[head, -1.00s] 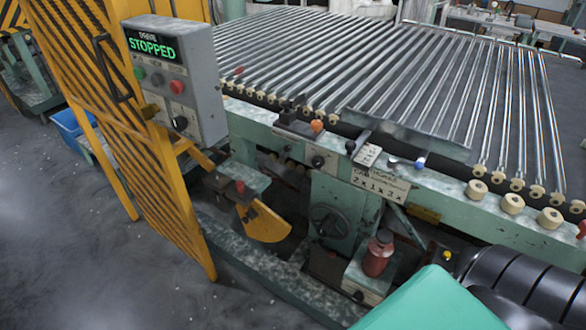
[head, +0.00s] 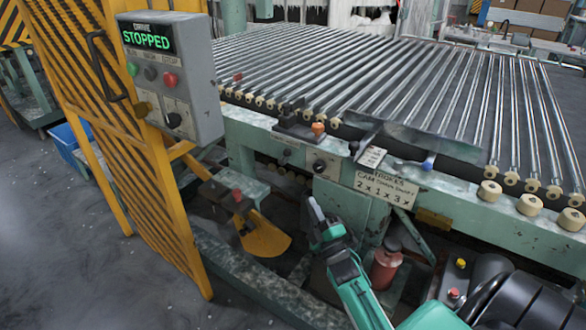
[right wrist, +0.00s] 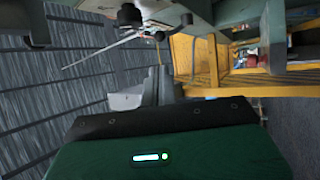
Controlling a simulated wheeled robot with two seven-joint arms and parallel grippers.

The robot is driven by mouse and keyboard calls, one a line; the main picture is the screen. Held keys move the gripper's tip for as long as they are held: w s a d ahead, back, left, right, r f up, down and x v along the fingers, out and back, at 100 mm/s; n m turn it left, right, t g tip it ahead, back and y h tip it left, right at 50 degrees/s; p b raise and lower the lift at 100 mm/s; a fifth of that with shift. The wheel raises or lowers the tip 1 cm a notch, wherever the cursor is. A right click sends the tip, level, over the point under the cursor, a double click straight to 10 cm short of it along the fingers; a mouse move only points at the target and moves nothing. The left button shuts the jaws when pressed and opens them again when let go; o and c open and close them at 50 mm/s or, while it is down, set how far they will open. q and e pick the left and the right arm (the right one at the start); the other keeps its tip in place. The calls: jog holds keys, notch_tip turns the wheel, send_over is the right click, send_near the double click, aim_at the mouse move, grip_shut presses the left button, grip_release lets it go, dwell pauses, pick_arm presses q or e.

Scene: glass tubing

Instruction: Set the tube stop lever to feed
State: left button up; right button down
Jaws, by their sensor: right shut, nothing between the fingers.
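Along the front rail of the tube machine are a short lever with an orange knob (head: 318,130) and a lever with a blue knob (head: 428,163). A small white label plate (head: 371,157) lies beside the blue-knobbed one. Its lettering is too small to read, so I cannot tell which lever is the tube stop or how it is set. My right gripper (head: 315,208) is shut and empty. It is in front of the machine, below the rail and left of the red bottle, apart from both levers. It also shows in the right wrist view (right wrist: 158,88). My left gripper is out of view.
A grey control box (head: 170,75) reads "STOPPED" beside a yellow striped guard (head: 95,130) at left. A "STROKES" sign (head: 382,188) hangs under the rail. A red bottle (head: 386,266) stands low beside my right arm. Glass tubes (head: 400,75) cover the bed.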

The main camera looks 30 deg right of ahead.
aim_at(285, 157)
jog(key=shift+w, duration=0.1)
